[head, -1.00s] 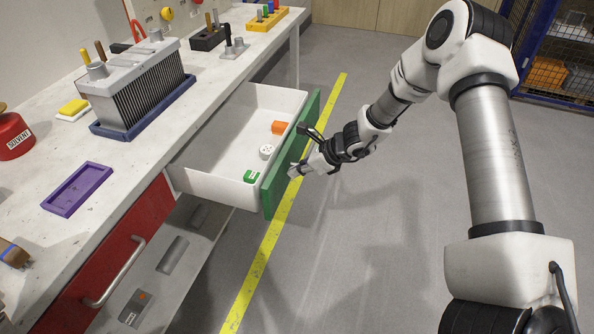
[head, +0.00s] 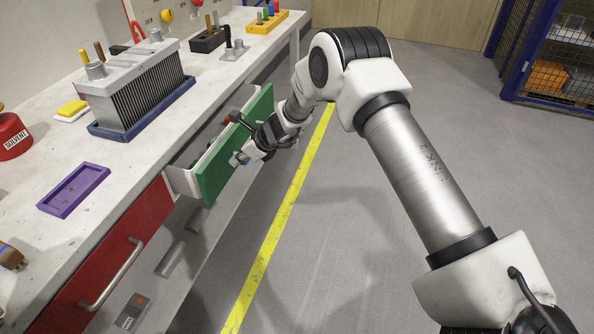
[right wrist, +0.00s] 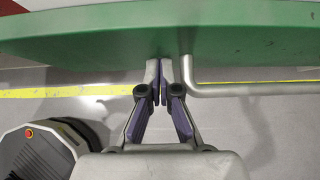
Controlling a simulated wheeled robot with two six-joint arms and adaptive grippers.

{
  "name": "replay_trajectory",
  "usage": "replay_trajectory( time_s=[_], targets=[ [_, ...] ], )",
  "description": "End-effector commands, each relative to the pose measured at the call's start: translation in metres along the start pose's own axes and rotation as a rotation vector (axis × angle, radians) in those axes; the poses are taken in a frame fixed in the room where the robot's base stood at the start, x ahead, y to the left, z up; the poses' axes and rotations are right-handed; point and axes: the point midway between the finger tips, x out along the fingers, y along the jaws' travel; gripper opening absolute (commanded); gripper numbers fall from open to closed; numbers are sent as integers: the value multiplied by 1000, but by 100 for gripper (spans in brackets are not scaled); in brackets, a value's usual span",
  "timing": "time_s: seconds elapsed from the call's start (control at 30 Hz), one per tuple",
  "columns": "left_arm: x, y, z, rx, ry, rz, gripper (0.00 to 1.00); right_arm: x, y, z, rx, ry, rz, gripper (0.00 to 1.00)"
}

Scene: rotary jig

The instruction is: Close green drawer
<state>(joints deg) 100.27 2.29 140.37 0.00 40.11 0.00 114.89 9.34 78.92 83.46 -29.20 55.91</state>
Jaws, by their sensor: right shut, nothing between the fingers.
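My right gripper (head: 240,159) is shut and empty at the outer face of the green front. In the right wrist view my right gripper (right wrist: 160,62) has its fingertips together at the green front (right wrist: 100,30), beside the metal handle (right wrist: 188,75). Whether the tips press on the front or only sit close is hard to tell. The drawer's inside is largely hidden. My left gripper is not in view.
A red drawer (head: 110,262) with a metal handle is shut nearer on the bench. The worktop (head: 150,160) holds a finned unit (head: 135,88), a purple tray (head: 73,190) and a red solvent can (head: 13,138). The floor to the right is clear past the yellow line (head: 285,215).

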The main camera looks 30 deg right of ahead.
Motion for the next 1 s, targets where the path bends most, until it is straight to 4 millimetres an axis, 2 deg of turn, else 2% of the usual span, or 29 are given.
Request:
replay_trajectory(
  time_s=[0.03,0.13,0.37,1.0],
  targets=[
    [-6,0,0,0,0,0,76,6,0,9,-5,1,1,0],
    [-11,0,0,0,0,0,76,18,0,22,-3,1,0,0],
    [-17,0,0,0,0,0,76,35,0,37,-2,0,-1,0],
    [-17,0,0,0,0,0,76,36,-4,36,2,1,-1,0]
  ],
)
